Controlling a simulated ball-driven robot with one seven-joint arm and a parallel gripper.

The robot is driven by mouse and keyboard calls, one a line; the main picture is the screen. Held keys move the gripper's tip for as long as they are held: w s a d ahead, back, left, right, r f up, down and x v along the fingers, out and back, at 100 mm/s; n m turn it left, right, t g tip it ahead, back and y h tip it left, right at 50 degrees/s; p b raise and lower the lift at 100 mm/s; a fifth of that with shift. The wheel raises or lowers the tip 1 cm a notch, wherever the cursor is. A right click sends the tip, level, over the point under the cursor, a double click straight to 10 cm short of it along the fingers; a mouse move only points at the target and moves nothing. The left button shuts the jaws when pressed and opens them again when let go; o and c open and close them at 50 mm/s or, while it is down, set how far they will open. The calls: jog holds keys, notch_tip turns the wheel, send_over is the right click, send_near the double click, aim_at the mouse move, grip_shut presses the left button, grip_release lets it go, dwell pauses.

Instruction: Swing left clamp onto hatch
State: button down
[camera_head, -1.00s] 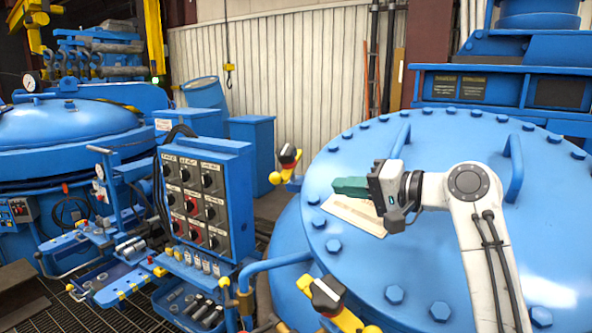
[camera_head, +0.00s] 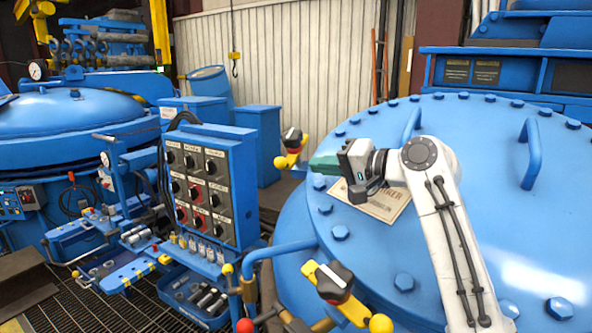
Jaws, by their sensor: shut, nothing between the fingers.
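The hatch (camera_head: 470,235) is a large round blue lid with bolts around its rim, filling the right of the view. One yellow clamp (camera_head: 288,161) with a black and red knob sits beyond its left edge. A second yellow clamp (camera_head: 340,298) with a similar knob and a yellow ball end sits at its near left edge. Both clamps point outward, off the lid. My gripper (camera_head: 318,166) is shut and empty, its green fingers pointing left, just right of the far clamp and seemingly apart from it. Depth between them is hard to judge.
A label plate (camera_head: 385,208) and raised handles (camera_head: 531,155) are on the lid. A blue control box (camera_head: 210,185) with dark knobs stands left of the hatch. A bent blue pipe (camera_head: 275,252) lies between them. A second blue vessel (camera_head: 75,125) stands far left.

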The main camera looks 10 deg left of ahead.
aim_at(285, 163)
jog(key=b+x, duration=0.1)
jog(key=x, duration=0.6)
jog(key=shift+w+a+t, duration=0.15)
jog(key=shift+t, duration=0.15)
